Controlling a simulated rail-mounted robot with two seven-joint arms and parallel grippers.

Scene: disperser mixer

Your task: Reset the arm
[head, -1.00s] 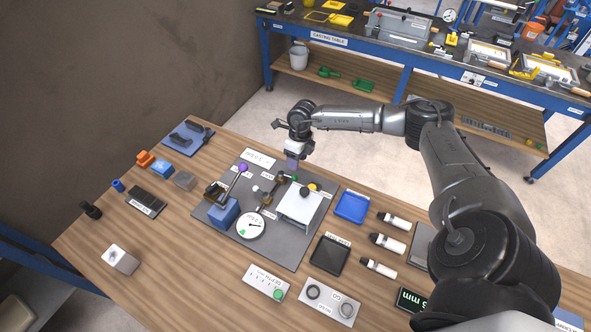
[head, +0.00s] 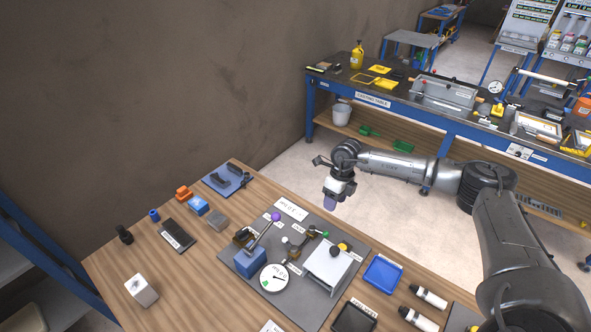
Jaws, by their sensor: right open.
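My right gripper (head: 331,202) is open and empty. It hangs in the air near the far edge of the wooden table (head: 115,270), beyond the grey mat (head: 230,277). My right arm (head: 400,165) reaches in from the right and is bent at the elbow. The gripper's jaws are small in the picture and partly hidden by the wrist. My left gripper is not in view.
The mat holds a blue block (head: 249,262), a round dial (head: 274,278), a lever with a purple knob (head: 276,216) and a white-topped stand (head: 328,268). A blue tray (head: 383,275) lies right of it. The casting table (head: 400,103) stands behind, across open floor.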

